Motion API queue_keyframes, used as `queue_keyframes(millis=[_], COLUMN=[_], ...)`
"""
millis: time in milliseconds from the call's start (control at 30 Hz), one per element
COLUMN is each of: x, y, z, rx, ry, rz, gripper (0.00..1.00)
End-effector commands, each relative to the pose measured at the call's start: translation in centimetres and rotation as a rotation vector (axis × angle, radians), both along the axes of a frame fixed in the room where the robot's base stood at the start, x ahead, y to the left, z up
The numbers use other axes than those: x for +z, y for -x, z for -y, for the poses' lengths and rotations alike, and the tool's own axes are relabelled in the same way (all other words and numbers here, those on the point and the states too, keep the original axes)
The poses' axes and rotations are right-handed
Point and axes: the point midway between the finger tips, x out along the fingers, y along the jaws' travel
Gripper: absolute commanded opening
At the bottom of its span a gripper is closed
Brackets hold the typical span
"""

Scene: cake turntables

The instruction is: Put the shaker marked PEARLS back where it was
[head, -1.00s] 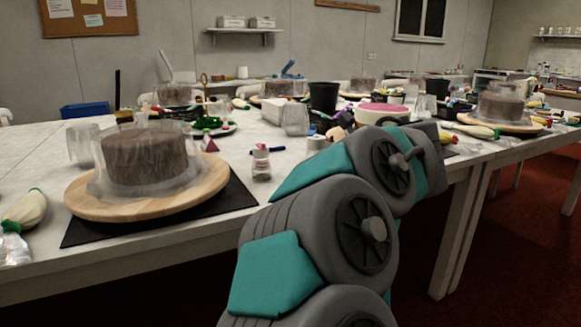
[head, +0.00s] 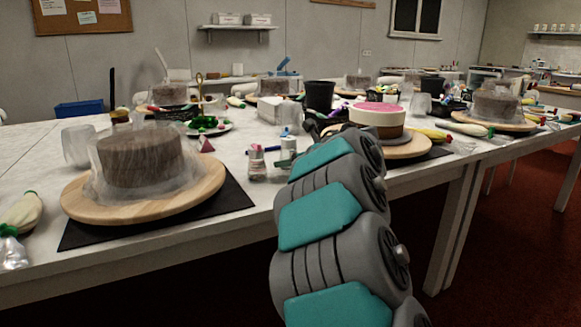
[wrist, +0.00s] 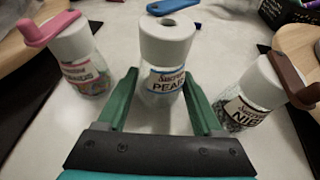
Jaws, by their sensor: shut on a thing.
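The shaker marked PEARLS (wrist: 163,68) is a clear bottle with a white cap and a dark hole in its top. It stands upright between the green fingers of my gripper (wrist: 161,100) in the wrist view, and they are shut on it.
A wrapped brown cake (head: 140,158) sits on a round wooden turntable (head: 200,190) at the left. A pink-topped cake (head: 378,118) on another board is right of my arm. Dark cups and tools crowd the table behind. Pale table shows between the shakers.

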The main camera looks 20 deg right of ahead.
Motion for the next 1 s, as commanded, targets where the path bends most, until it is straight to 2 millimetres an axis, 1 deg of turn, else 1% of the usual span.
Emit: queue_keyframes(millis=[33,100,367,500,533,767,1000], x=[-0.69,-1.18,-1.25,-1.68,-1.54,-1.51,-1.48], y=[-0.02,0.03,0.05,0.06,0.05,0.05,0.05], z=[-0.12,-0.04,0.0,0.01,0.0,0.0,0.0], rx=[0.0,0.0,0.0,0.0,0.0,0.001,0.0], ry=[-0.004,-0.003,-0.001,-0.001,-0.001,-0.001,-0.002], rz=[-0.001,-0.001,0.0,0.0,0.0,0.0,-0.001], gripper=[0.0,0.0,0.0,0.0,0.71,0.97,0.98])
